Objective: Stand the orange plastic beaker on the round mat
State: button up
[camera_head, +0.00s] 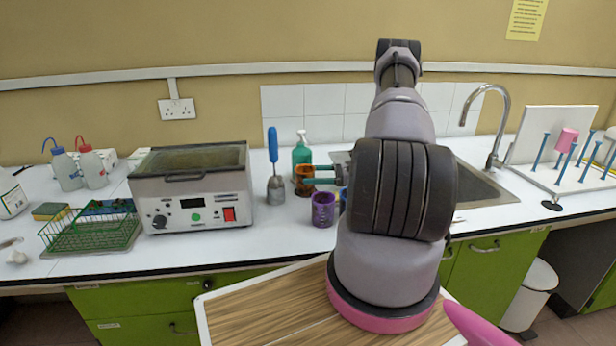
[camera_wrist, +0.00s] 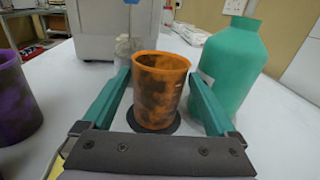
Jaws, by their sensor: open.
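The orange plastic beaker (camera_wrist: 160,90), smudged with dark stains, stands upright on the dark round mat (camera_wrist: 168,129) in the wrist view. The mat's rim shows in front of the beaker and at its right side. My gripper (camera_wrist: 158,76) is open, with one teal finger on each side of the beaker; a small gap seems to show at each side. In the head view the beaker (camera_head: 302,184) is partly covered by my gripper (camera_head: 312,175), which reaches in from the right. The mat cannot be made out there.
A green bottle (camera_wrist: 232,65) stands close to the right finger in the wrist view. A purple beaker (camera_head: 323,210) stands in front of the orange one. A blue-handled tool (camera_head: 273,165) and a heating bath (camera_head: 195,190) are to the left. The sink (camera_head: 470,185) lies right.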

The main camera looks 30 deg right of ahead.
jog(key=v, duration=1)
jog(key=shift+s+d, duration=0.15)
jog(key=shift+d, duration=0.05)
jog(key=s+a+r+n+g+h, duration=0.2)
jog(key=a+r+n+g+h, duration=0.25)
jog(key=a+r, duration=0.55)
jog(key=s+a+r+n+g+h, duration=0.25)
jog(key=a+r+n, duration=0.4)
jog(key=r, duration=0.85)
jog(key=s+a+r+n+t+h, duration=0.3)
jog(key=s+a+r, duration=0.2)
jog(key=s+r, duration=0.2)
jog(key=s+a+r+n+t+h, duration=0.3)
jog(key=s+r, duration=0.3)
jog(key=s, duration=0.4)
jog(key=shift+s+a+r+n+t+h, duration=0.35)
jog(key=shift+a+n+h, duration=0.3)
jog(key=shift+a, duration=0.25)
